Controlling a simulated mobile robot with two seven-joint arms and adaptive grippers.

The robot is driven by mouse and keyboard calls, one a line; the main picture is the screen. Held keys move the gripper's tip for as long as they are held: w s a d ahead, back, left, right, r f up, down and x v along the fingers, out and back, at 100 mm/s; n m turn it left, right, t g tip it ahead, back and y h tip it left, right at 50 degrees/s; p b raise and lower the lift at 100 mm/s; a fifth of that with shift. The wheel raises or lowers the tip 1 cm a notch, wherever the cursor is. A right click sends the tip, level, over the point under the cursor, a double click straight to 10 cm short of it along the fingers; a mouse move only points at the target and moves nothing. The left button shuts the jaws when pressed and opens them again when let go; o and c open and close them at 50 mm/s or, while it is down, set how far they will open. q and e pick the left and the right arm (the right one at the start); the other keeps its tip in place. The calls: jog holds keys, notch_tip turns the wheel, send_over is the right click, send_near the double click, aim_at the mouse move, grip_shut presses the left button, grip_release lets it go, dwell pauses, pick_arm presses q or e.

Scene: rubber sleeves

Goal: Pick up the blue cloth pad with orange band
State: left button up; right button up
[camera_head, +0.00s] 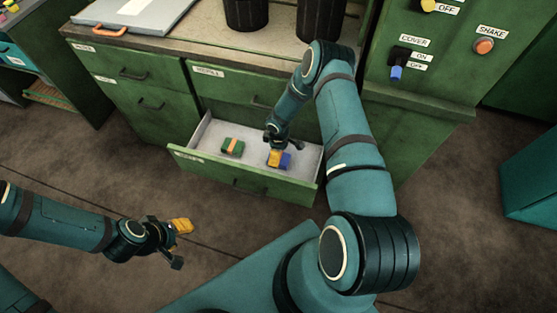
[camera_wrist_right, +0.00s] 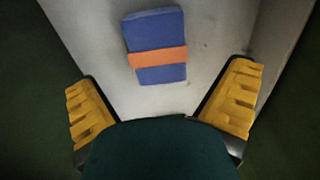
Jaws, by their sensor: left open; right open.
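The blue cloth pad with an orange band (camera_head: 286,160) lies in the right part of an open drawer. It also shows in the right wrist view (camera_wrist_right: 154,33), flat on the drawer floor, with the orange band across it. My right gripper (camera_head: 274,156) reaches down into the drawer over the pad and partly covers it in the head view. Its yellow fingers (camera_wrist_right: 163,100) are spread wide with nothing between them, and the pad is ahead of the fingertips. My left gripper (camera_head: 181,243) is open and empty, low over the floor at the left, away from the drawer.
A green pad with an orange band (camera_head: 232,147) lies at the left in the same drawer (camera_head: 205,132). The drawer walls stand close around my right gripper. The green cabinet (camera_head: 150,100) carries dark containers (camera_head: 246,14) on top. A control panel (camera_head: 430,50) stands at the right.

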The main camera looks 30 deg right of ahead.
notch_tip(320, 180, down, 5)
jog(key=shift+w+r+b, duration=0.1)
jog(key=shift+b, duration=0.55)
jog(key=c, duration=1.2)
notch_tip(320, 180, up, 10)
jog(key=shift+p, duration=1.2)
